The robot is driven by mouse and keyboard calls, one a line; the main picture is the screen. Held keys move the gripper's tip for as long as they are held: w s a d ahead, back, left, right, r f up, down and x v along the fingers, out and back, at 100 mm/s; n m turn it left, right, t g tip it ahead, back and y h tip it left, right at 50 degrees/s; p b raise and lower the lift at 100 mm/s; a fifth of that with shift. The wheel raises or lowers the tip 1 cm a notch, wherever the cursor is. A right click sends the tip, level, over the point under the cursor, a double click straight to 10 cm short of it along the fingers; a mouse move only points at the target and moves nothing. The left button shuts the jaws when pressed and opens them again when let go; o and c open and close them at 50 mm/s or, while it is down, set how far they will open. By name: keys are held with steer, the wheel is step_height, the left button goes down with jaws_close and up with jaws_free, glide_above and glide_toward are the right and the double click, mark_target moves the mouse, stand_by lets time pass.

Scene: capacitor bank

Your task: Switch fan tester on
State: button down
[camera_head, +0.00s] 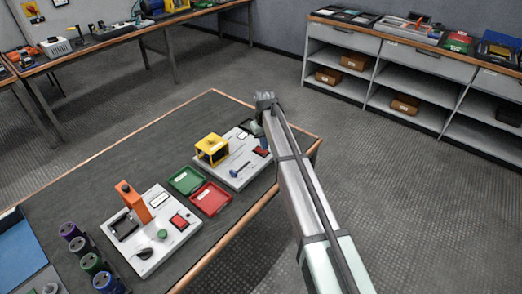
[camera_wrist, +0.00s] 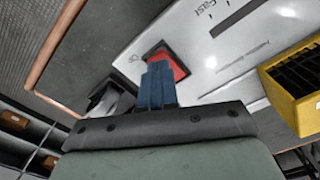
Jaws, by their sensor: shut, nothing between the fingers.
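The panel with the yellow cage, which looks like the fan tester (camera_head: 237,178), is a white board on the near table, left of my arm. Its yellow cage (camera_head: 212,148) also shows at the right of the wrist view (camera_wrist: 296,88). A red rocker switch (camera_wrist: 172,60) in a dark frame sits on the panel, with a printed slot and the word "Fast" above it. My gripper (camera_wrist: 158,72) is shut and empty, its blue fingertips overlapping the switch in the wrist view. They hide part of it, and contact cannot be told. The head view shows my gripper (camera_head: 264,100) near the table's far corner.
A green tray (camera_head: 187,180) and a red tray (camera_head: 210,198) lie beside the panel. Another white panel (camera_head: 150,254) with an orange upright part and several dark cylinders stand nearer the left. Shelves (camera_head: 420,80) stand at the back right.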

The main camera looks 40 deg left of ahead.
steer(key=shift+f, duration=0.9)
stand_by(0.6)
steer(key=shift+r, duration=3.5)
